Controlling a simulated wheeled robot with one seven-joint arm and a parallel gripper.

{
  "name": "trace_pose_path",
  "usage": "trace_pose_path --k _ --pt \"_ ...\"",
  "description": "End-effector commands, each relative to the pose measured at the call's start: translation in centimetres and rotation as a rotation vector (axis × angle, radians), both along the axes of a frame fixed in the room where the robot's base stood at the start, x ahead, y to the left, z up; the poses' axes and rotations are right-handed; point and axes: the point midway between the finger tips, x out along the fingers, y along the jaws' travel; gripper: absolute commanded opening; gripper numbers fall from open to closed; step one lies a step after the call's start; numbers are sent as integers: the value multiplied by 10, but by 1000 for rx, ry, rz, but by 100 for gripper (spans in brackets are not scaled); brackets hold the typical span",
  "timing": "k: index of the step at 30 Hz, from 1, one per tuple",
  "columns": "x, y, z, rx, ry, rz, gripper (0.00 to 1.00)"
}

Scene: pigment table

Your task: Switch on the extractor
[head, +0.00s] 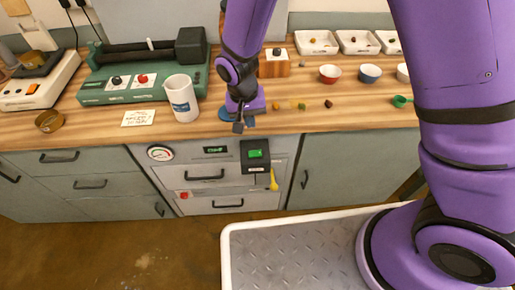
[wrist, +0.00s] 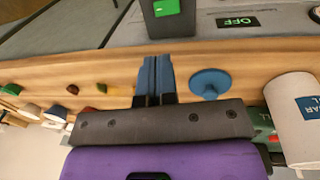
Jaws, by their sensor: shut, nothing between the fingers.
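No label that I can read names the extractor. A wooden block with a black knob (head: 275,63) stands at the back of the bench. The grey front below the bench has a green-lit display (head: 214,150), which reads OFF in the wrist view (wrist: 238,21). Beside it is a dark box with a green face (head: 255,154), partly seen in the wrist view (wrist: 166,8). My gripper (head: 239,127) is near the bench's front edge, above the grey front. Its blue fingers (wrist: 155,76) are together and empty.
A blue disc (wrist: 210,83) lies close beside my fingers. A white mug (head: 182,98) stands left of my gripper, before a green machine (head: 145,75) with a black knob and red button. Small coloured lumps (head: 302,106) and bowls (head: 330,73) are to the right.

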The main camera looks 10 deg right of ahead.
Motion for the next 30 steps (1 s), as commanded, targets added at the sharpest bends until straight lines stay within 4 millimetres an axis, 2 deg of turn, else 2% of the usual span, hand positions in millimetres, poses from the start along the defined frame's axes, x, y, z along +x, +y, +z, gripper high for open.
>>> trace_pose_path --k 7,11,30 --pt "0 0 -1 0 0 0 0" --pt "0 -2 -9 -2 2 0 0" --pt "-1 -16 -110 -2 2 0 0"
